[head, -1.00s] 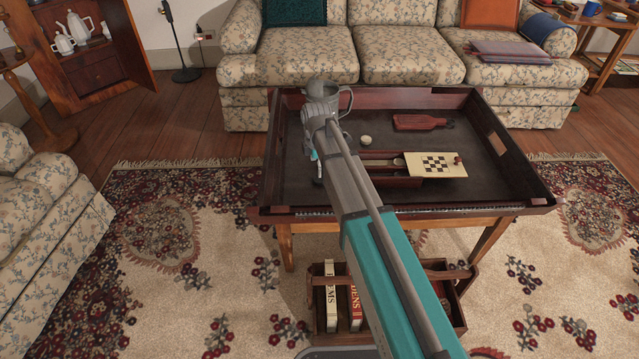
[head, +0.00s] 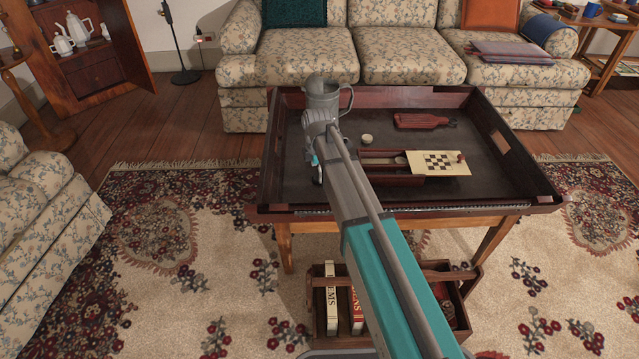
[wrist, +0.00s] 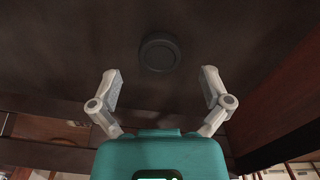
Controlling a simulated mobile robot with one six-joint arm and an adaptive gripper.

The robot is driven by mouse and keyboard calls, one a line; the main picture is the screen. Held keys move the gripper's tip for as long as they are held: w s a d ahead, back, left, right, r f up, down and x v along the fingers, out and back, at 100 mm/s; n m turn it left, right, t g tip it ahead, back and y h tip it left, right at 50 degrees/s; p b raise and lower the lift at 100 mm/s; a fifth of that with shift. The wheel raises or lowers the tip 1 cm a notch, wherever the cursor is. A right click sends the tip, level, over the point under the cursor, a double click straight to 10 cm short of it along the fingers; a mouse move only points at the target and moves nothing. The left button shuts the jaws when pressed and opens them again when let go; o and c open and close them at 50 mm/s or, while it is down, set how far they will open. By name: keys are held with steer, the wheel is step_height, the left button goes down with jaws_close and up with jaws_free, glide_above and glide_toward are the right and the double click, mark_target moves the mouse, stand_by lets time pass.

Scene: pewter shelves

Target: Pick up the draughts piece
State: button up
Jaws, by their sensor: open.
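A dark round disc, which looks like the draughts piece (wrist: 160,52), lies flat on the dark tray floor in the wrist view. It sits beyond the tips of my gripper (wrist: 162,88), roughly centred between the two fingers and not touching them. The fingers are spread apart with nothing between them. In the head view my gripper (head: 318,174) is low inside the left part of the tray table, mostly hidden by my arm. I cannot make out the dark disc in the head view.
The tray table (head: 500,190) has raised walls. A pewter jug (head: 322,93) stands behind my wrist. To the right are a pale round item (head: 366,139), a reddish bottle-shaped board (head: 425,120) and a wooden box (head: 415,180) with a checkered board (head: 446,163).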

steer(key=shift+f+b, duration=0.6)
steer(key=shift+f, duration=0.25)
steer(key=c, duration=0.9)
